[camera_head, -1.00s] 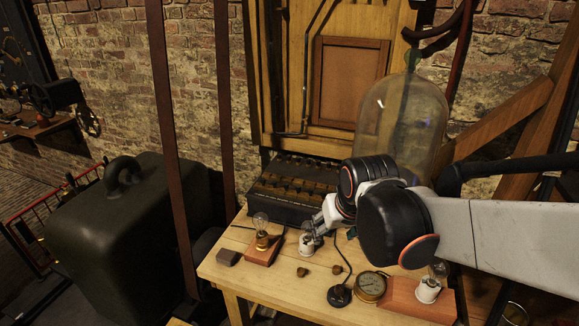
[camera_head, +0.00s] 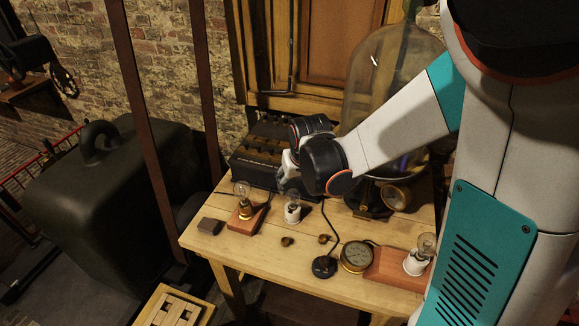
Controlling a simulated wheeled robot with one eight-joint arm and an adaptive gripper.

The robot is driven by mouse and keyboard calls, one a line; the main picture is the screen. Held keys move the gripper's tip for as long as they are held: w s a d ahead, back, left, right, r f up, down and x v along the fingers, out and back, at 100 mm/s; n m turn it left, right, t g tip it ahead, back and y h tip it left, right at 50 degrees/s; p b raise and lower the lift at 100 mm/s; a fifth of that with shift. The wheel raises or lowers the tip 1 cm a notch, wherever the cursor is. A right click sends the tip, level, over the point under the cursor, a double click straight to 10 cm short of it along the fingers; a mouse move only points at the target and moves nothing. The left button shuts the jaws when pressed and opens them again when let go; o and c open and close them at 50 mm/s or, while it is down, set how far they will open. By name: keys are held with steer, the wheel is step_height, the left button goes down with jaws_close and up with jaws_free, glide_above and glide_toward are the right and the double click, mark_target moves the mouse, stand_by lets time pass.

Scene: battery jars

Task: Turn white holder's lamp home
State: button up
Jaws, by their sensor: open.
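A clear lamp (camera_head: 292,195) sits upright in a small white holder (camera_head: 292,214) on the table, left of centre. My gripper (camera_head: 284,183) is just above and behind this lamp, fingers pointing down, open. Its fingers are small and partly hidden by my wrist; I cannot tell whether they touch the glass. A second clear lamp (camera_head: 427,243) sits in another white holder (camera_head: 416,263) on a reddish board (camera_head: 385,268) at the right. A third lamp (camera_head: 241,189) stands in a brass holder (camera_head: 244,207) on a wooden block (camera_head: 241,222) at the left.
A round brass gauge (camera_head: 356,256), a black-based cable piece (camera_head: 324,267) and two small brown knobs (camera_head: 287,241) lie on the table (camera_head: 265,262). A dark block (camera_head: 210,226) is at the left. The dark battery box (camera_head: 258,160) and glass bell jar (camera_head: 372,75) stand behind.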

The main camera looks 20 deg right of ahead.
mark_target(292, 190)
steer(key=b+x, duration=0.2)
steer(key=x, duration=0.4)
steer(key=shift+w+f, duration=0.15)
steer(key=shift+f, duration=0.15)
steer(key=c, duration=1.1)
steer(key=m+h, duration=0.1)
steer(key=m, duration=0.3)
steer(key=shift+h+b, duration=0.3)
steer(key=shift+b, duration=0.05)
steer(key=shift+c, duration=0.2)
steer(key=shift+m+g+h, duration=0.3)
steer(key=shift+m+h, duration=0.1)
steer(key=shift+m, duration=0.8)
steer(key=m, duration=0.2)
steer(key=shift+m+g+h+b, duration=0.4)
steer(key=m+g, duration=0.1)
steer(key=m, duration=0.2)
steer(key=shift+m+h, duration=0.3)
steer(key=shift+h, duration=0.1)
